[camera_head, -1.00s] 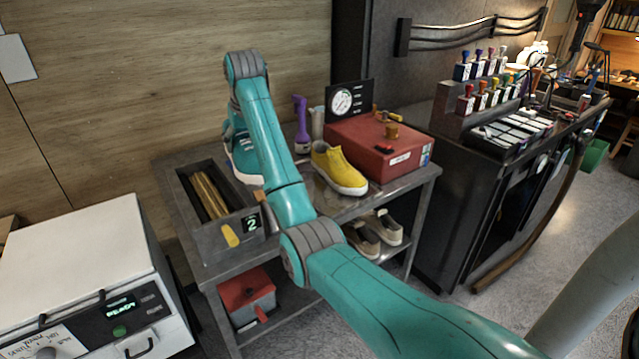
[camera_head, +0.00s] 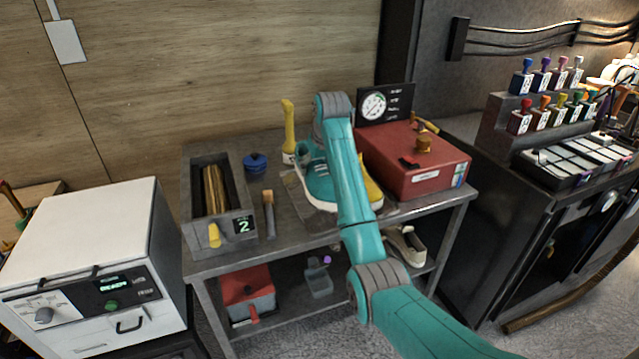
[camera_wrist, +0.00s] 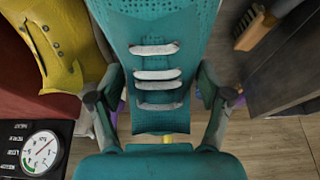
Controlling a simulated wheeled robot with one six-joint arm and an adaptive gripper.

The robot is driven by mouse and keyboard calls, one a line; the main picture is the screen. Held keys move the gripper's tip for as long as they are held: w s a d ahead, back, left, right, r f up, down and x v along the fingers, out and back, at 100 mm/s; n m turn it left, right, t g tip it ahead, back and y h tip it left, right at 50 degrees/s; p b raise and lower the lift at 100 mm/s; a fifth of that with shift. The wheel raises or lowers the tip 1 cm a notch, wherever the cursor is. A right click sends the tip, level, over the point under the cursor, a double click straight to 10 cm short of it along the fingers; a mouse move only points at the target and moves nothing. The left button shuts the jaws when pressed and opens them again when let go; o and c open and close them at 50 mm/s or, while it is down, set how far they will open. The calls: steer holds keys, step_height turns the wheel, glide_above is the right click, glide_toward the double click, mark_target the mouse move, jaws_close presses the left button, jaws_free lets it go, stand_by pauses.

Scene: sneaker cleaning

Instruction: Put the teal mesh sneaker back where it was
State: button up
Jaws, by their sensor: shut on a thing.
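The teal mesh sneaker (camera_head: 318,187), with white laces and a white sole, is over the right half of the metal cart's top (camera_head: 285,235), left of the yellow sneaker (camera_head: 374,193). My arm hides part of both. In the wrist view, the teal sneaker (camera_wrist: 155,62) fills the middle, its laces facing the camera. My gripper (camera_wrist: 160,97) is shut on it, one finger on each side. The yellow sneaker (camera_wrist: 65,45) is close by on the left there. I cannot tell whether the teal sneaker's sole touches the surface below.
A red box (camera_head: 430,180) with a gauge (camera_head: 374,107) stands to the right. A grey bin (camera_head: 233,228), a wooden-handled brush (camera_head: 268,215), a blue pot (camera_head: 256,165) and a yellow bottle (camera_head: 289,128) are to the left. A beige shoe (camera_head: 408,245) is on the lower shelf.

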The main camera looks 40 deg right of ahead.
steer(key=shift+a+f, duration=0.1)
steer(key=shift+f, duration=2.4)
steer(key=shift+f, duration=0.15)
steer(key=o, duration=1.4)
